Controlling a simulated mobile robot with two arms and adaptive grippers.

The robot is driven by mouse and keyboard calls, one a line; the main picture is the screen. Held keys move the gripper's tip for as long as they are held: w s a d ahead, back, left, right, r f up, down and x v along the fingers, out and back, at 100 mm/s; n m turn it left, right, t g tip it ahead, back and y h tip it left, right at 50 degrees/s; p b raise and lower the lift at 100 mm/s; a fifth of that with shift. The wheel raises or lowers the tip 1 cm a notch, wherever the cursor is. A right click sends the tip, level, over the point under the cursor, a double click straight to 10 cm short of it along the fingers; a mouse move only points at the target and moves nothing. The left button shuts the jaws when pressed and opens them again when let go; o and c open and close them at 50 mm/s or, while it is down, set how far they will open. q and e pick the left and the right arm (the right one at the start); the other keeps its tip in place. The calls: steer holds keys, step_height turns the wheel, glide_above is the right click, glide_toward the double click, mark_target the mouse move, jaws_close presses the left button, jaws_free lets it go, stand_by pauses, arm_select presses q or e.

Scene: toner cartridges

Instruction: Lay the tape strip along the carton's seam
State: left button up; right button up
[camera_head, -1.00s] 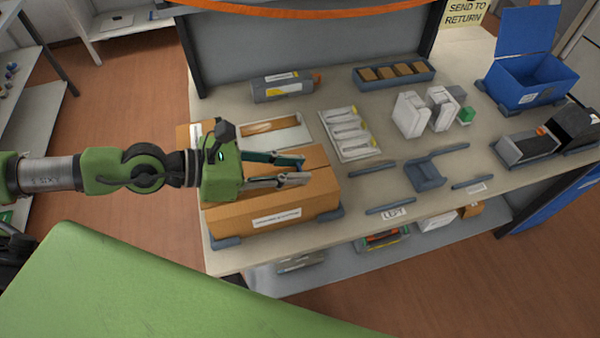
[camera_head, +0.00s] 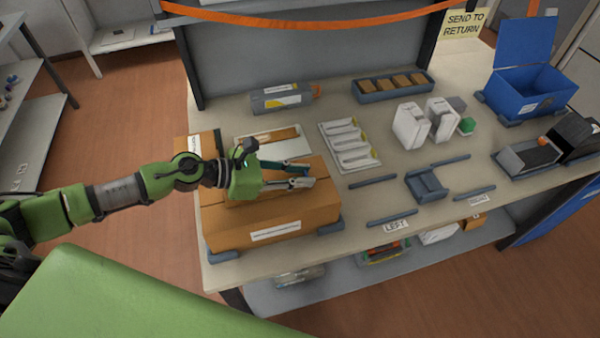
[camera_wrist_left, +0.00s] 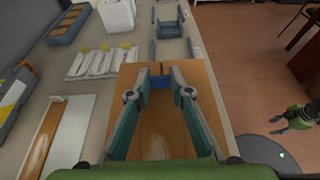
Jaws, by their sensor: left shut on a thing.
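The brown carton (camera_head: 222,228) sits at the table's front left, with a white label on its front side. My left gripper (camera_head: 312,178) is over its top, fingers pointing right. In the left wrist view my left gripper (camera_wrist_left: 160,84) is shut on a small blue piece (camera_wrist_left: 160,82), apparently a tab of the tape strip. A glossy brown band shows on the carton below the fingers; I cannot tell whether it is tape. A dark seam line (camera_wrist_left: 161,68) runs ahead of the fingertips. My right gripper (camera_wrist_left: 276,126) shows small at the right; its jaws are unclear.
A white board (camera_head: 298,152) with a brown strip lies behind the carton. A tray of white pieces (camera_head: 350,146), a grey cartridge (camera_head: 280,97) and white boxes (camera_head: 410,125) stand farther back. A blue cradle (camera_head: 427,186) is to the right. A blue bin (camera_head: 527,92) stands far right.

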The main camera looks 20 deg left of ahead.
arm_select(q)
steer(key=shift+f, duration=0.2)
steer(key=o, duration=0.7)
steer(key=shift+c, duration=0.2)
steer(key=shift+r, duration=0.1)
